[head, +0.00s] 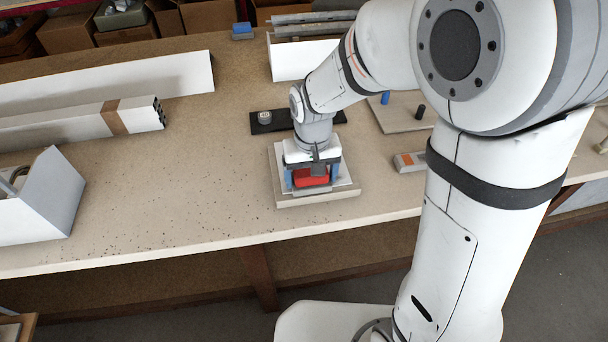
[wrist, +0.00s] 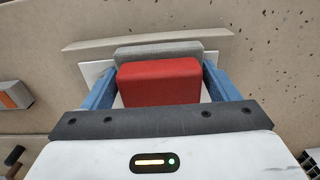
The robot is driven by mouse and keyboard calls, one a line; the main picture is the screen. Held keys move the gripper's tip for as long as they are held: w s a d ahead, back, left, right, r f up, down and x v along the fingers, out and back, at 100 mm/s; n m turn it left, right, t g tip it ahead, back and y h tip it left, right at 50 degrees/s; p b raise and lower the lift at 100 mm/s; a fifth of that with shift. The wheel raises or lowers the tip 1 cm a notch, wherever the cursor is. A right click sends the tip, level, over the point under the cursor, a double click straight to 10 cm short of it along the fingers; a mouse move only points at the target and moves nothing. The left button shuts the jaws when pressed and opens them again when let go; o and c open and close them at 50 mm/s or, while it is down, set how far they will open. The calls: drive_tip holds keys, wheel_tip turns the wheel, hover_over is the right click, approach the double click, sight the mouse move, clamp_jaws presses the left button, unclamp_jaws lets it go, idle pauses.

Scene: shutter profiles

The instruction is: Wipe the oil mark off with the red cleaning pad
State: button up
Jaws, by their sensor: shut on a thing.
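The red cleaning pad (head: 311,178) has a grey layer on its far side in the wrist view, where the red block (wrist: 159,82) fills the space between the blue fingers. My gripper (head: 311,180) points down and is shut on the pad. The pad is over a white plate (head: 345,176) that lies on a beige board (head: 322,198) on the bench. The white plate also shows around the pad in the wrist view (wrist: 94,71). I cannot tell whether the pad touches the plate. No oil mark is visible; the pad and gripper cover part of the plate.
A black tray (head: 264,126) with a small pale object lies just behind my gripper. A small grey and orange block (head: 410,162) is to the right. A board (head: 398,112) with blue and black pegs stands behind it. White profiles (head: 80,125) lie at left. The bench between is clear.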

drive_tip(key=shift+d+f, duration=0.15)
drive_tip(key=shift+d, duration=0.05)
drive_tip(key=shift+w+d, duration=0.2)
drive_tip(key=shift+d, duration=0.45)
drive_tip(key=shift+w+d, duration=0.15)
drive_tip(key=shift+d, duration=0.5)
drive_tip(key=shift+w+d, duration=0.25)
drive_tip(key=shift+d, duration=0.45)
drive_tip(key=shift+w+d, duration=0.2)
drive_tip(key=shift+d, duration=0.5)
drive_tip(key=shift+a, duration=0.15)
drive_tip(key=shift+s+a+f, duration=0.1)
drive_tip(key=shift+s+a, duration=0.15)
drive_tip(key=shift+a, duration=0.4)
drive_tip(key=shift+s+a, duration=0.25)
drive_tip(key=shift+a, duration=0.35)
drive_tip(key=shift+c, duration=0.3)
drive_tip(key=shift+s+a, duration=0.2)
drive_tip(key=shift+a, duration=0.55)
drive_tip(key=shift+s+a, duration=0.15)
drive_tip(key=shift+a, duration=0.6)
